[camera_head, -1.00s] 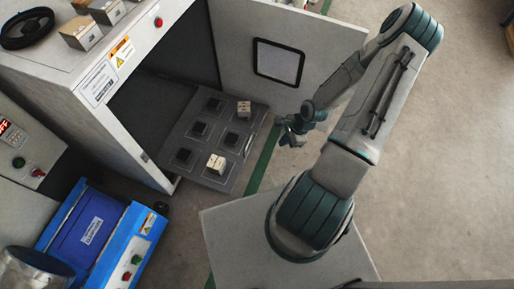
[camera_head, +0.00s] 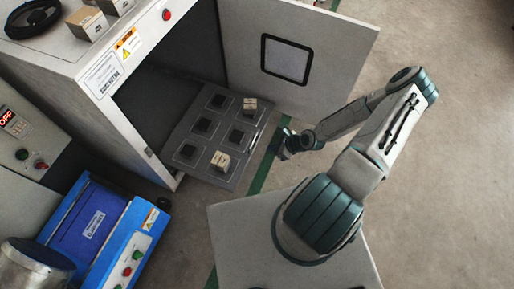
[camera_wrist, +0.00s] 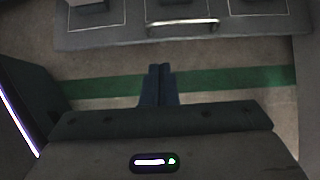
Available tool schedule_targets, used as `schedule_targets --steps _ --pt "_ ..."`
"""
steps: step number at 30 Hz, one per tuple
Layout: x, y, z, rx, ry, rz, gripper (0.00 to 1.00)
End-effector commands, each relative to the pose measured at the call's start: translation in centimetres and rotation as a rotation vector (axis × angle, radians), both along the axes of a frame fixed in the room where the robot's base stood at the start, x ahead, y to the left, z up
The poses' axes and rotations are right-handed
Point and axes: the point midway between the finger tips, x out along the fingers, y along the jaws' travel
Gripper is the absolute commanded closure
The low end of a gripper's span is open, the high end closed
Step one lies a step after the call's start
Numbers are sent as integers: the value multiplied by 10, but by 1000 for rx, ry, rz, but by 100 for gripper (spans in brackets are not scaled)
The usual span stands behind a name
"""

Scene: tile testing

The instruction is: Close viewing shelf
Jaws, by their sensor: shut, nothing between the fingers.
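The viewing shelf (camera_head: 236,173) is a dark grey sliding tray with square recesses, pulled out of the white chamber's opening. Two small beige blocks sit on it, one (camera_head: 220,161) near the front and one (camera_head: 250,104) at the right. In the wrist view the shelf's front edge (camera_wrist: 100,38) crosses the top, with a metal handle (camera_wrist: 183,24) in its middle. My gripper (camera_head: 284,146) is just right of the shelf, apart from it. In the wrist view my gripper (camera_wrist: 160,70) has its fingers together and empty, below the handle and not touching it.
The chamber door (camera_head: 300,60) stands open behind the shelf. A blue machine (camera_head: 100,230) is at lower left. Boxes (camera_head: 88,24) and a black ring (camera_head: 32,18) lie on the chamber (camera_head: 135,55). A green floor line (camera_head: 264,165) runs past the shelf. Floor at the right is clear.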

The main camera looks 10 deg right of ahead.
Motion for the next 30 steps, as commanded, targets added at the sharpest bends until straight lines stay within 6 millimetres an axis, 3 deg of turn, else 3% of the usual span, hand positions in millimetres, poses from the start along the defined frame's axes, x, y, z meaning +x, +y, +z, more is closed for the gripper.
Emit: schedule_targets --steps 8,18,30 --pt "18 26 -40 -1 0 4 100" --pt "37 50 -42 -2 0 2 100" --pt "40 55 -42 0 1 -1 100"
